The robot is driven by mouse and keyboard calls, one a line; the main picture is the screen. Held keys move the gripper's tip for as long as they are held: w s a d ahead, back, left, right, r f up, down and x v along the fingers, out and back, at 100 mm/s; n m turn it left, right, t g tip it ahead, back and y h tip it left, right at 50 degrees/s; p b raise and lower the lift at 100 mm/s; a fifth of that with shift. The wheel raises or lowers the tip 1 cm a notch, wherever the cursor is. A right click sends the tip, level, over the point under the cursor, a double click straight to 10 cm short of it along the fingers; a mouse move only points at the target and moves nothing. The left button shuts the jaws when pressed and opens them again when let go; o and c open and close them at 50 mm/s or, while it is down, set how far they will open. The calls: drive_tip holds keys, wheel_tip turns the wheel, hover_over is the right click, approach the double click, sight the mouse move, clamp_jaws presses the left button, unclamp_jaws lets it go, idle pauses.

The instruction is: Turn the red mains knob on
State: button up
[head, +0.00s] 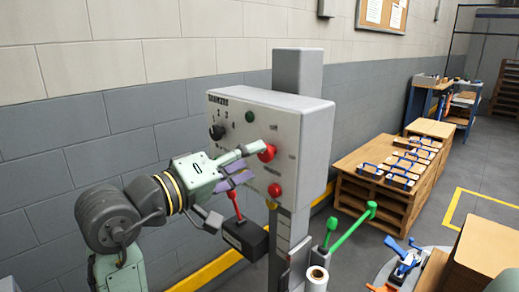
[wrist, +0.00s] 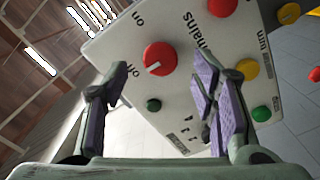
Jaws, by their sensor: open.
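The red mains knob (wrist: 160,58) is a round red dial on the pale control box, beside the word "mains". Its white mark points down-left, toward the "off" label; the "on" label is above it. In the head view the knob (head: 267,151) sits on the box front. My gripper (wrist: 160,82) is open, with its purple-padded fingers spread below and to either side of the knob in the wrist view. No contact shows there. In the head view my gripper (head: 236,174) is in front of the box, one fingertip overlapping the knob's left edge; touching or apart is unclear.
The control box (head: 313,140) stands on a grey post. It also bears a lower red button (head: 275,190), a black dial (head: 217,131) and a green button (head: 250,116). A red-handled lever (head: 237,205) and a green lever (head: 353,226) are lower down.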

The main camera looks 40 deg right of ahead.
sight(263, 154)
drive_tip(key=shift+w+d+p, duration=0.15)
drive_tip(key=shift+d+p, duration=0.15)
drive_tip(key=shift+d, duration=1.65)
drive_tip(key=shift+c, duration=0.5)
drive_tip(key=c, duration=1.1)
